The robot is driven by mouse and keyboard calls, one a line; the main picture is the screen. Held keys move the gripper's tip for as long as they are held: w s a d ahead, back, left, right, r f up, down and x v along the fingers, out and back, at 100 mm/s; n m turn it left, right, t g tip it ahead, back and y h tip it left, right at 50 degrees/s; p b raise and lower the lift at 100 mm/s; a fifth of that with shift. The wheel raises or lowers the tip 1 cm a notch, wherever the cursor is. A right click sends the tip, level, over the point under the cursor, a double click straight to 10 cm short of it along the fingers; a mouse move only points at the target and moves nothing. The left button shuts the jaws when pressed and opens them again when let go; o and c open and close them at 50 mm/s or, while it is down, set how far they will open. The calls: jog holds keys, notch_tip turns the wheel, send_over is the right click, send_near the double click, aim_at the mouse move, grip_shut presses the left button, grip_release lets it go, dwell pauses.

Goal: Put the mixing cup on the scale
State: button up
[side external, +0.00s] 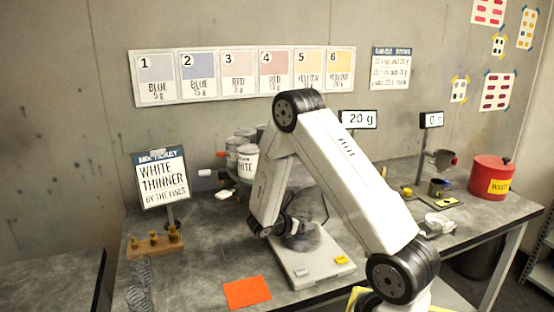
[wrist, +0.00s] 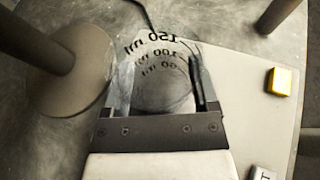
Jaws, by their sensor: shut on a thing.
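The mixing cup (wrist: 165,85) is see-through, with mirrored 150, 100 and 50 ml marks, and stands between my fingers in the wrist view. My gripper (wrist: 160,68) is shut on it. In the side view my gripper (side external: 290,228) is low over the light grey scale (side external: 305,268), and the cup (side external: 312,240) shows as a dark, blurry shape partly behind it. The cup is over the scale's plate; I cannot tell whether its base touches. The scale has a yellow button, also visible in the wrist view (wrist: 280,81). A display (side external: 358,119) behind my arm reads 20 g.
A round stand base (wrist: 70,92) is close left of the cup. A orange sheet (side external: 247,292) lies left of the scale. Paint cans (side external: 246,162) and a sign (side external: 161,178) stand behind. A red waste can (side external: 490,178) is at the right.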

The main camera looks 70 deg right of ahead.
jog(key=shift+f, duration=0.1)
jog(key=o, duration=1.1)
jog(key=shift+c, duration=0.2)
jog(key=shift+a+r, duration=0.15)
jog(key=shift+r, duration=0.1)
jog(key=v, duration=1.1)
jog(key=shift+w+a, duration=0.2)
jog(key=shift+a, duration=0.05)
